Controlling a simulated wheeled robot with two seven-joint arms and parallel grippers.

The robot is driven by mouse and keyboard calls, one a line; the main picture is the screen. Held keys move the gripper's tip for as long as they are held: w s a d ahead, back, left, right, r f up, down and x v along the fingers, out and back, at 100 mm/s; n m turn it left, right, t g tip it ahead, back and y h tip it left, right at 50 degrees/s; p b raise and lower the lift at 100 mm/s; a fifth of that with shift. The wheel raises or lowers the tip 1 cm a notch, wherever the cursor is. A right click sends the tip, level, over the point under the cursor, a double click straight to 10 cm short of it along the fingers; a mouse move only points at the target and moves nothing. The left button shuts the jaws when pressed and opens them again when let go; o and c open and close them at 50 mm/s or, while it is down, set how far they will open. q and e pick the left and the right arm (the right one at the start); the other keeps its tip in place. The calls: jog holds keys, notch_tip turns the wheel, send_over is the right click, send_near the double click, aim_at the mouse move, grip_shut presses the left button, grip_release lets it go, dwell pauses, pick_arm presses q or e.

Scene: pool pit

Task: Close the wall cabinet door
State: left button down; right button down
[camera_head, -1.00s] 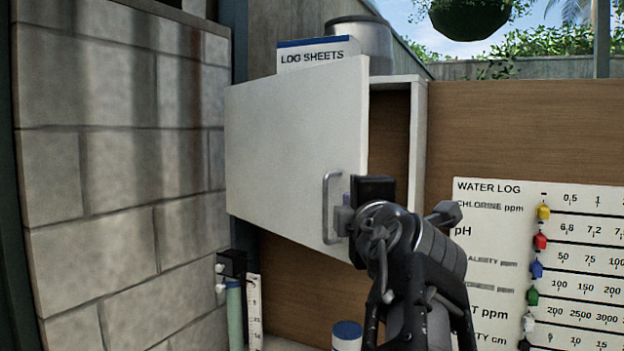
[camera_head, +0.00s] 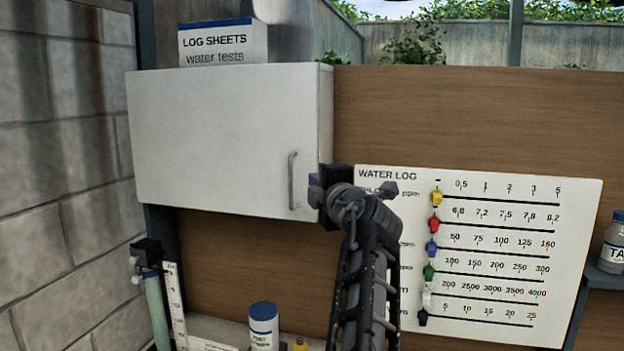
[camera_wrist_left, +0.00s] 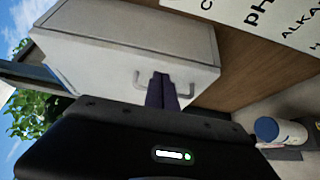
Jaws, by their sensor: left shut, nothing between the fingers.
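The white wall cabinet (camera_head: 255,170) hangs at the upper left of the wooden board. Its door (camera_head: 215,135) lies flat against the front, with no gap that I can see. The grey bar handle (camera_head: 292,180) is near the door's right edge. My left gripper (camera_head: 316,190) is at the cabinet's lower right corner, just right of the handle, shut and empty. In the left wrist view the gripper's fingers (camera_wrist_left: 160,90) point at the cabinet (camera_wrist_left: 130,45) and overlap the handle (camera_wrist_left: 143,80); whether they touch is unclear. My right gripper is out of view.
A log sheets box (camera_head: 222,45) stands on top of the cabinet. The water log board (camera_head: 490,250) with coloured sliders is right of my arm. A white bottle with a blue lid (camera_head: 263,325) stands below. A stone wall (camera_head: 60,170) bounds the left.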

pick_arm(q)
jog(key=shift+a, duration=0.1)
jog(key=shift+s, duration=0.15)
jog(key=b+v, duration=0.4)
jog(key=v, duration=0.3)
jog(key=shift+s+d, duration=0.2)
jog(key=shift+s, duration=0.05)
